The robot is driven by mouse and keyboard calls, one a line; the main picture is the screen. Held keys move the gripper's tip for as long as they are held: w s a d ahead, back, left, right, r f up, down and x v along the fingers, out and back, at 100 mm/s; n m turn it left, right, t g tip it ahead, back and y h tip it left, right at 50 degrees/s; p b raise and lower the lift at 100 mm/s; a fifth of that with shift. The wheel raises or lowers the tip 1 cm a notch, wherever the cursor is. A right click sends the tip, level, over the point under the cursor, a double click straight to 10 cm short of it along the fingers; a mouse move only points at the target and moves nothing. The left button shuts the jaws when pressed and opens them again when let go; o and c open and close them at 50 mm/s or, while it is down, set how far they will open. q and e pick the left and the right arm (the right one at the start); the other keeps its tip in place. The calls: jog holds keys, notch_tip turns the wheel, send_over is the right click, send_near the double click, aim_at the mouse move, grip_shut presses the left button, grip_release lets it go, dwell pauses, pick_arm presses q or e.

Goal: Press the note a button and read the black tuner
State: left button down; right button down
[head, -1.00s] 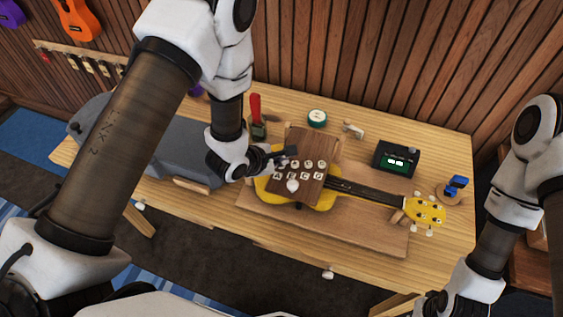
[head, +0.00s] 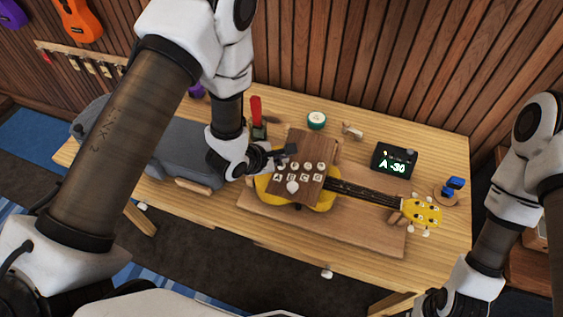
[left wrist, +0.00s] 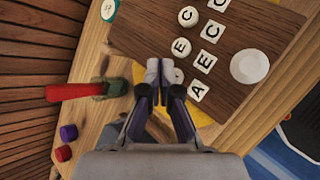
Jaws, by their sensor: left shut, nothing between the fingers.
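The black tuner (head: 394,161) stands at the back right of the table, its screen lit with "A -30". A dark wooden board (head: 315,139) lies over the body of a yellow ukulele and carries round cream buttons beside lettered tiles. The A tile (left wrist: 197,91) shows in the left wrist view; the round A button (left wrist: 178,75) beside it is partly covered by my fingers. My left gripper (left wrist: 160,68) is shut and empty, its tips at that button; I cannot tell whether they touch it. Of my right arm only links show at the lower right.
The yellow ukulele (head: 424,211) rests on a wooden base with its neck to the right. A red-handled tool (head: 256,108), a green-rimmed round item (head: 316,119) and a blue item on a round stand (head: 454,184) are nearby. The table's front right is clear.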

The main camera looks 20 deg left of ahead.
aim_at(280, 167)
pick_arm(q)
notch_tip(280, 167, up, 5)
jog(key=p, duration=0.5)
dwell(0.3)
dwell(0.4)
